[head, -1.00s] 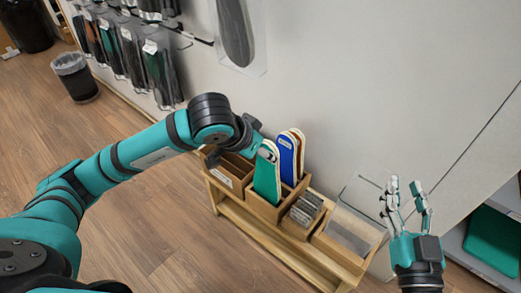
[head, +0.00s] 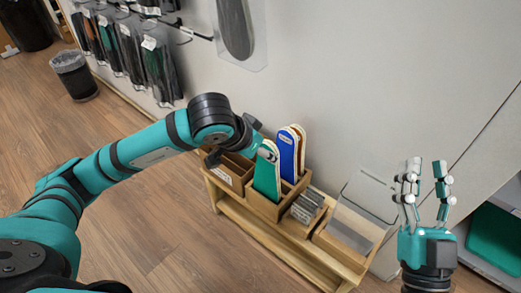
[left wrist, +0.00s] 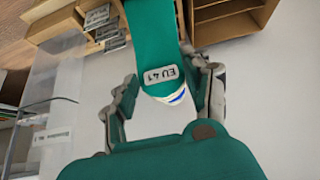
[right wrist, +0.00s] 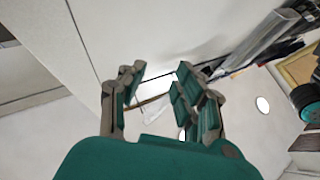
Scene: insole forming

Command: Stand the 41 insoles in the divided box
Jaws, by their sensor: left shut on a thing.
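The green insole (head: 267,178) stands upright in a compartment of the wooden divided box (head: 262,208). My left gripper (head: 268,153) is shut on its upper end. In the left wrist view the green insole (left wrist: 158,45) sits between the fingers and its label reads EU 41. A blue insole (head: 286,155) and a brownish-red one (head: 299,143) stand upright just behind it, partly hidden. The lower ends of the insoles are hidden inside the box. My right gripper (head: 427,180) is open and empty, raised to the right of the box.
A wooden stand (head: 280,248) carries the box. Grey flat pieces (head: 306,207) fill a compartment to the right, beside a tray with a clear panel (head: 352,229). The wall is close behind. The floor in front is clear.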

